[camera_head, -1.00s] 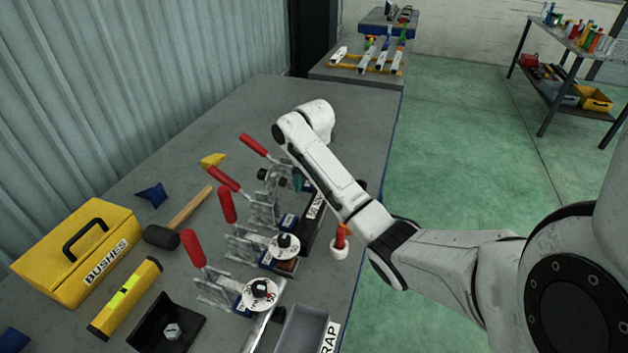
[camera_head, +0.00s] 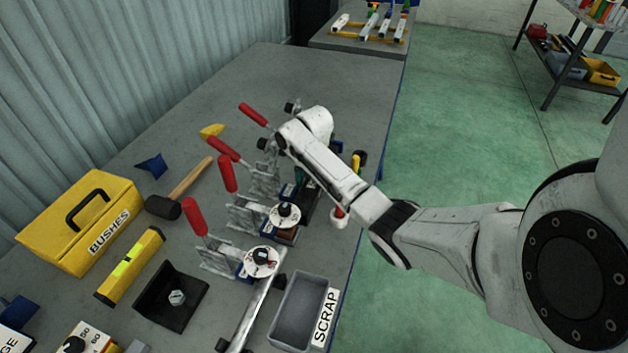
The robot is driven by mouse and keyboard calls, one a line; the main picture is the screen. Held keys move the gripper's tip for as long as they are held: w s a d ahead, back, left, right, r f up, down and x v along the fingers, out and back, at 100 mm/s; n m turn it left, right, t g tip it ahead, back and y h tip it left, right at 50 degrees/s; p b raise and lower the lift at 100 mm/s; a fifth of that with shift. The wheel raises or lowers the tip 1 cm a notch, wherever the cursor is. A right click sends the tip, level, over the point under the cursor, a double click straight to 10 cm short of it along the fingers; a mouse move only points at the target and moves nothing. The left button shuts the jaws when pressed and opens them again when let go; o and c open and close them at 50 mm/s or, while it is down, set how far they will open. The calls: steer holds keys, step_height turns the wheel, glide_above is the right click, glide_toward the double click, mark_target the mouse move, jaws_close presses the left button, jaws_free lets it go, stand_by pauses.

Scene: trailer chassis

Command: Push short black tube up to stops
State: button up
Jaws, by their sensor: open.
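I cannot make out the short black tube for certain. A dark, long shape (camera_head: 311,207) shows partly beneath my arm, beside the clamps, and may be a tube or a holder. A row of toggle clamps with raised red handles (camera_head: 195,217) runs along the bench; the stops cannot be told apart among them. Two round white discs with dark tops, a nearer one (camera_head: 261,262) and a farther one (camera_head: 285,216), sit in front of the clamps. My arm reaches in from the right over the far clamps, and its white links hide my gripper and whatever is under it.
A grey SCRAP bin (camera_head: 297,310) stands at the bench's right edge, beside a long metal bar (camera_head: 252,312). A yellow BUSHES box (camera_head: 80,220), a mallet (camera_head: 185,190), a yellow level (camera_head: 130,267) and a black bracket (camera_head: 165,297) lie left.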

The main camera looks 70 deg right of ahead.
steer(key=shift+c, duration=0.4)
jaws_close()
stand_by(0.4)
steer(key=shift+w+d+b, duration=0.1)
steer(key=shift+d+b, duration=0.35)
steer(key=shift+d, duration=0.65)
stand_by(0.6)
steer(key=shift+w+r+b, duration=0.1)
steer(key=shift+w+b, duration=0.2)
steer(key=shift+w, duration=0.5)
steer(key=shift+o, duration=0.8)
jaws_free()
step_height(320, 180, up, 11)
steer(key=shift+a+f, duration=0.1)
steer(key=shift+f, duration=0.1)
